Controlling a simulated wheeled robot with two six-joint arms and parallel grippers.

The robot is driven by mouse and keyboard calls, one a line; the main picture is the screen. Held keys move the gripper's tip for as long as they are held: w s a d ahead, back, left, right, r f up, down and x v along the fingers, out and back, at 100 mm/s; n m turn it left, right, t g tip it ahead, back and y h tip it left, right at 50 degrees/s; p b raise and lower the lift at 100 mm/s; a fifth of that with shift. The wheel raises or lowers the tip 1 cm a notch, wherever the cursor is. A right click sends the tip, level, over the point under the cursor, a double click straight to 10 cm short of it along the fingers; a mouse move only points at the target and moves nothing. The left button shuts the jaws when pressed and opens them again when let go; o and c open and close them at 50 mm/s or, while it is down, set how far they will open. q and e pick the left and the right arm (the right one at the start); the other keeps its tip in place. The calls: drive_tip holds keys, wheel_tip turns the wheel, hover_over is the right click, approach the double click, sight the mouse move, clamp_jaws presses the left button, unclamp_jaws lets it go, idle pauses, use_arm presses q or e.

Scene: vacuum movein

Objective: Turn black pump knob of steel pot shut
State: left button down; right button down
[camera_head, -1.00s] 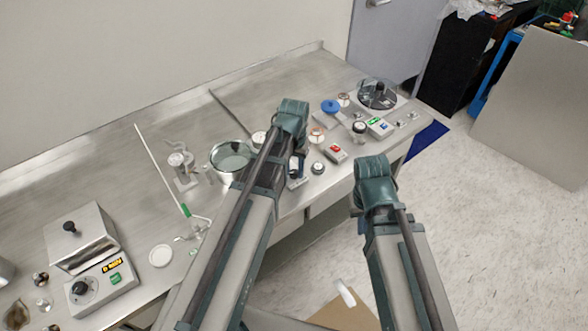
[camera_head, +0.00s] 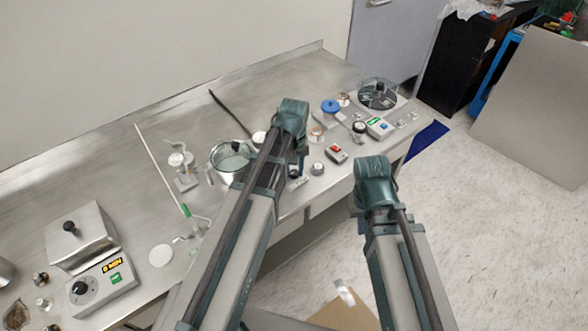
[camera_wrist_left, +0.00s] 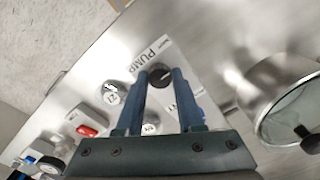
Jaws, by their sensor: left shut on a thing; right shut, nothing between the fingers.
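The black pump knob (camera_wrist_left: 160,76) sits on a white plate marked PUMP in the left wrist view. My left gripper (camera_wrist_left: 160,84) has one finger on each side of it and is shut on it. The steel pot (camera_wrist_left: 262,92) with its glass lid stands to the right of the knob there. In the head view the pot (camera_head: 214,165) is left of my left arm. My left gripper (camera_head: 299,165) is mostly hidden under its wrist there, and the knob is hidden too. My right gripper (camera_head: 359,199) is largely hidden by its own wrist, off the table's front edge, away from the objects.
A box with a red switch (camera_head: 336,152) and a small round knob (camera_head: 318,169) are right of my left gripper. A glass stand (camera_head: 184,174) is left of the pot. A hotplate (camera_head: 100,285) is at the lower left. The back of the table is mostly clear.

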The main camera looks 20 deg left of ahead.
sight(294, 172)
use_arm(q)
drive_tip(key=c, duration=0.5)
unclamp_jaws()
drive_tip(key=shift+r, duration=0.15)
wheel_tip(294, 172, up, 14)
drive_tip(key=p, duration=1.3)
drive_tip(key=shift+f+p, duration=0.25)
drive_tip(key=shift+p, duration=0.15)
drive_tip(key=shift+s+d+f+m+y+b, duration=0.2)
drive_tip(key=shift+s+d+f+m+b, duration=0.9)
drive_tip(key=shift+s+d, duration=1)
drive_tip(key=shift+s+d+f+m+y+b, duration=0.2)
drive_tip(key=shift+s+d+f+m+b, duration=0.9)
drive_tip(key=shift+s, duration=1.65)
drive_tip(key=shift+s+d+f+m+y+b, duration=0.2)
drive_tip(key=shift+s+d+f+m+b, duration=0.4)
drive_tip(key=shift+s+d+m, duration=1.3)
